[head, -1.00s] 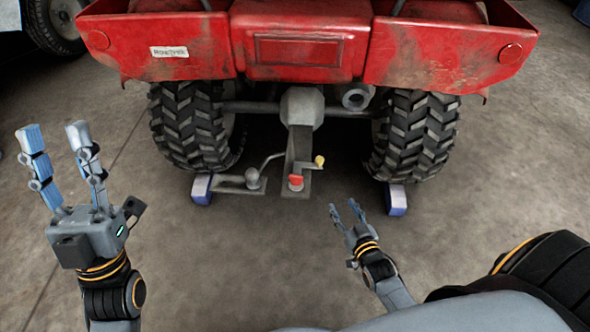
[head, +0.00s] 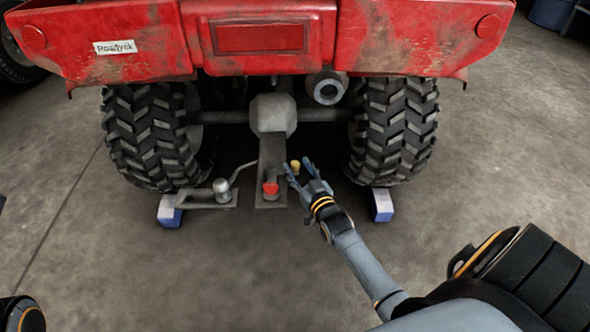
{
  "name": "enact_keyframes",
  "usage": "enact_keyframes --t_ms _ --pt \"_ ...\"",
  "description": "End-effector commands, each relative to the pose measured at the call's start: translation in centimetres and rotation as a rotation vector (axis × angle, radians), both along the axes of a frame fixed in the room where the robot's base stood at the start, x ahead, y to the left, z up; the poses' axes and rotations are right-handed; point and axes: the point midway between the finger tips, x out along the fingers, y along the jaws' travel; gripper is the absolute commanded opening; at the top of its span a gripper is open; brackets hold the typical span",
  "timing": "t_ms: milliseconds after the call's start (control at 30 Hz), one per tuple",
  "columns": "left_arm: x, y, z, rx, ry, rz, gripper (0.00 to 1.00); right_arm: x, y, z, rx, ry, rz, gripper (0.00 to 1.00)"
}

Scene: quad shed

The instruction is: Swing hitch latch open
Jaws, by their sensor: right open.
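Behind the red quad, a grey hitch post (head: 272,150) comes down from the axle to a small plate near the floor. A red piece (head: 270,188) sits low on the post. A yellow knob (head: 295,164), seen earlier on a small crank arm beside the post, now shows between the fingers of my right gripper (head: 297,168). This gripper is open, and I cannot tell whether its fingers touch the knob. The crank arm is mostly hidden by the hand. My left gripper is out of view.
A grey tow ball (head: 221,186) with a curved bar stands left of the post. Treaded tyres (head: 150,135) flank the hitch, with blue-white blocks (head: 170,210) by them. The red rear body (head: 255,38) overhangs above. The floor in front is clear.

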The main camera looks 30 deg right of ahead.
Motion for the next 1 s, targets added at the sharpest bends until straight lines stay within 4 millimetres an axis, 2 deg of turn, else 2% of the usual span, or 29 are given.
enact_keyframes --t_ms 100,200,533,767,1000 --pt "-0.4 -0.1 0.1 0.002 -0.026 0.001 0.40 1.5 -0.2 -0.2 0.000 -0.001 0.000 0.47" --pt "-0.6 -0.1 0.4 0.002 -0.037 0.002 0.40 2.1 -0.3 -0.1 0.000 0.000 0.000 0.47" --pt "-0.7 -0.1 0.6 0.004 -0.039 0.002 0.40 2.4 -0.4 0.0 0.000 0.000 0.000 0.47" --pt "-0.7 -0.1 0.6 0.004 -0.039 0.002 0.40 2.3 -0.4 0.0 0.000 0.001 0.000 0.01" --pt "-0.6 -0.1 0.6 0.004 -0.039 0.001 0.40 2.3 -0.4 0.0 0.000 0.001 0.001 0.00"
